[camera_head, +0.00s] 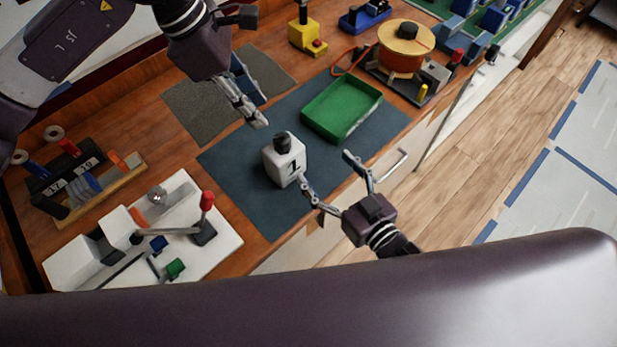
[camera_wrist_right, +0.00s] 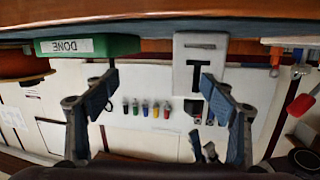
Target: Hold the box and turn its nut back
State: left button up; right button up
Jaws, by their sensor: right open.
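The white box (camera_head: 284,167), marked with a 1, stands upright on the dark blue mat (camera_head: 239,160). The dark nut (camera_head: 282,142) sits on its top. My right gripper (camera_head: 328,169) is open and empty at the box's front right; its left finger is close to the box, and I cannot tell whether they touch.
A green tray (camera_head: 342,128) lies right of the box; its wall reads DONE in the right wrist view (camera_wrist_right: 88,46). A white fixture with a red-knobbed lever (camera_head: 207,202) is at the front left. A reel (camera_head: 404,55) stands at the back right. A grey mat (camera_head: 195,112) is clear.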

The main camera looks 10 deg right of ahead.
aim_at(284, 158)
jog(key=a+n+y, duration=0.1)
jog(key=s+a+n+y, duration=0.1)
jog(key=a, duration=0.1)
jog(key=a+y, duration=0.1)
jog(key=shift+s+a+n+y, duration=0.15)
jog(key=shift+s+n+y, duration=0.15)
jog(key=shift+s+n, duration=0.1)
jog(key=shift+w+a, duration=0.15)
jog(key=shift+a, duration=0.05)
jog(key=x, duration=0.7)
jog(key=shift+w+a+f, duration=0.1)
jog(key=shift+c, duration=0.4)
